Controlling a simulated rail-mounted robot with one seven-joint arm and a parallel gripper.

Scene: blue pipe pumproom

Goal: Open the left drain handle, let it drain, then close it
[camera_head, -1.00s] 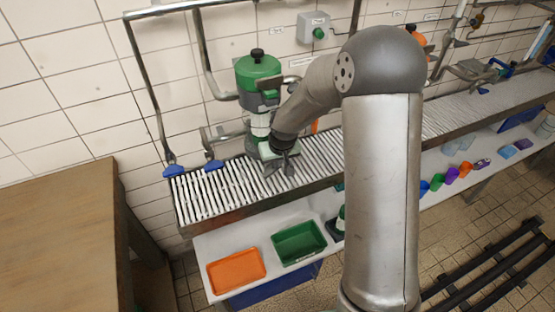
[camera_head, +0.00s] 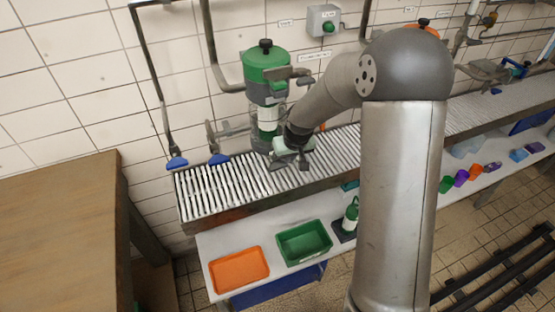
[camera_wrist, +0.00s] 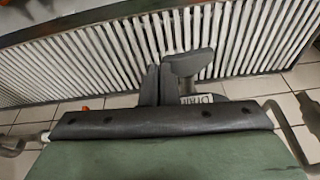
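My gripper (camera_head: 300,158) is above the slatted rack, just right of the green-topped vessel (camera_head: 265,70). In the wrist view its two dark fingers (camera_wrist: 158,85) are close together, with no object seen between them. Right beside them is a lighter grey lever-like piece (camera_wrist: 205,62), which may be a drain handle. A small label (camera_wrist: 198,98) that seems to read "Drain" is just below it. I cannot tell whether the fingers touch the lever. In the head view the handle is too small or hidden by my arm to make out.
The slatted rack (camera_head: 215,190) runs along the tiled wall. An orange tray (camera_head: 240,270), a green tray (camera_head: 303,242) and a green bottle (camera_head: 351,213) stand on the shelf below. A wooden table (camera_head: 60,230) is at left.

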